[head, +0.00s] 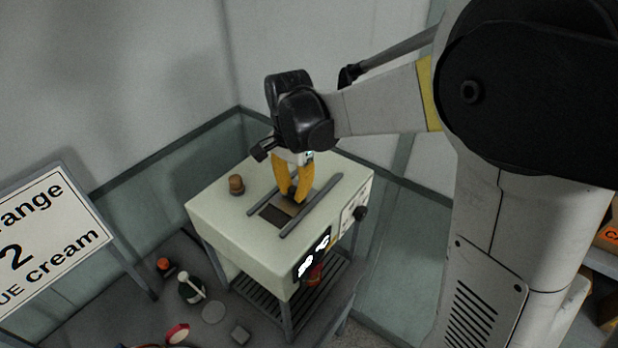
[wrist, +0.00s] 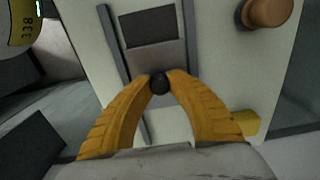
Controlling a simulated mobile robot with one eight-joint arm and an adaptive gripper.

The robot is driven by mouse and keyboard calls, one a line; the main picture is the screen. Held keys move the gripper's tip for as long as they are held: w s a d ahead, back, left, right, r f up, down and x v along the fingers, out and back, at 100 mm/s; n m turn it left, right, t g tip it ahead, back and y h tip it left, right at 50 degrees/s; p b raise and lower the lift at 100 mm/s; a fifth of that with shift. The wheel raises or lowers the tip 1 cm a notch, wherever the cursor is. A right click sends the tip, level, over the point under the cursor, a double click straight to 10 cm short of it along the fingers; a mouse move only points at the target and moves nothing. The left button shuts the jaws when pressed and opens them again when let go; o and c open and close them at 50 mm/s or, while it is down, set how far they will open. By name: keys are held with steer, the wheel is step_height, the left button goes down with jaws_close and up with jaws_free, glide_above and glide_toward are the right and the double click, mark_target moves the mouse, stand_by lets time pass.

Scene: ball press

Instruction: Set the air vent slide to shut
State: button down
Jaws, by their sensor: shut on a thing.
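The air vent slide (wrist: 172,57) is a grey plate between two dark rails on top of the cream machine. It also shows in the head view (head: 288,206). A dark rectangular opening (wrist: 149,27) lies uncovered beside the plate, also visible in the head view (head: 275,216). My gripper (wrist: 160,80) is shut on the slide's round black knob (wrist: 160,85), with a yellow finger on each side. In the head view my gripper (head: 292,198) points down onto the slide, and its fingers hide the knob.
A brown cylindrical knob (head: 236,185) stands on the machine top left of the rails. A dark dial (head: 360,213) and a lit display (head: 313,255) are on the sides. A dark table (head: 235,307) holds several small objects. A sign (head: 45,230) stands at left.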

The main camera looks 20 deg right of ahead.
mark_target(282, 208)
steer(key=s+a, duration=0.2)
steer(key=a, duration=0.1)
steer(key=shift+s+a, duration=0.25)
steer(key=c, duration=1.2)
jaws_free()
steer(key=shift+s+a, duration=0.1)
steer(key=shift+a, duration=0.05)
steer(key=shift+r, duration=0.15)
step_height(282, 208, up, 12)
steer(key=shift+f, duration=0.1)
